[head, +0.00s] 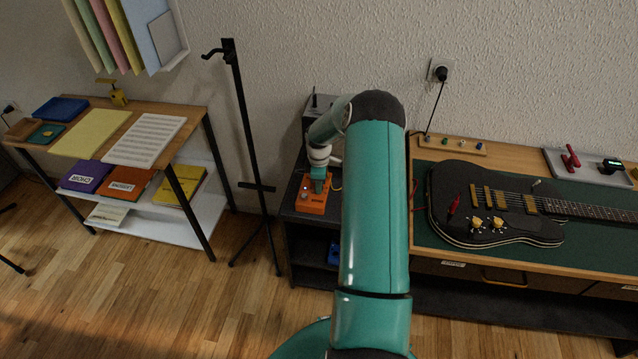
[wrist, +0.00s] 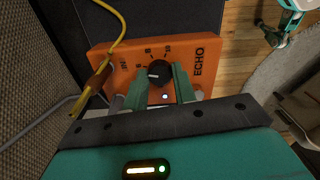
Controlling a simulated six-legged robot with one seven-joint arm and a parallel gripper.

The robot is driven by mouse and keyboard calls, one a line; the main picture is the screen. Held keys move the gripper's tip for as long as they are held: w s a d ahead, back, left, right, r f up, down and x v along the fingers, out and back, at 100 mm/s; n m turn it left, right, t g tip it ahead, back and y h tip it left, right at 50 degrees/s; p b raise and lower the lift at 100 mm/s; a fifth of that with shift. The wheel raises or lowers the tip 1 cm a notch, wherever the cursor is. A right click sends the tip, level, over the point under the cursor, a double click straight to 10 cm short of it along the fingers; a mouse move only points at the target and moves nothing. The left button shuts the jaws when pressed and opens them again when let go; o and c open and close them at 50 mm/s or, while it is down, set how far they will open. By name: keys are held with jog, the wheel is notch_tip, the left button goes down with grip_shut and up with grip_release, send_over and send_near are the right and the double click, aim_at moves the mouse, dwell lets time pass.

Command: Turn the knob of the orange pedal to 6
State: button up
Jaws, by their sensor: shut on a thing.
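The orange pedal (head: 311,195) sits on the dark shelf unit left of the workbench. In the wrist view the orange pedal (wrist: 107,58) carries the word ECHO and a black knob (wrist: 158,70) with a printed scale, where 8 and 10 are readable. The knob's white mark points left in the picture, near or just below a small figure that looks like 6. My gripper (wrist: 160,77) is shut on the knob, one teal fingertip on each side. In the head view my gripper (head: 318,182) is over the pedal and hides the knob.
A yellow cable (wrist: 119,27) runs to a plug at the pedal's side. A grey speaker-like panel (wrist: 38,75) stands close by. A black stand (head: 245,130) is left of the shelf unit. A black guitar (head: 470,185) lies on the bench at right.

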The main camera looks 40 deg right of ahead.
jog(key=o, duration=1)
jog(key=shift+r, duration=0.1)
notch_tip(320, 180, up, 14)
dwell(0.4)
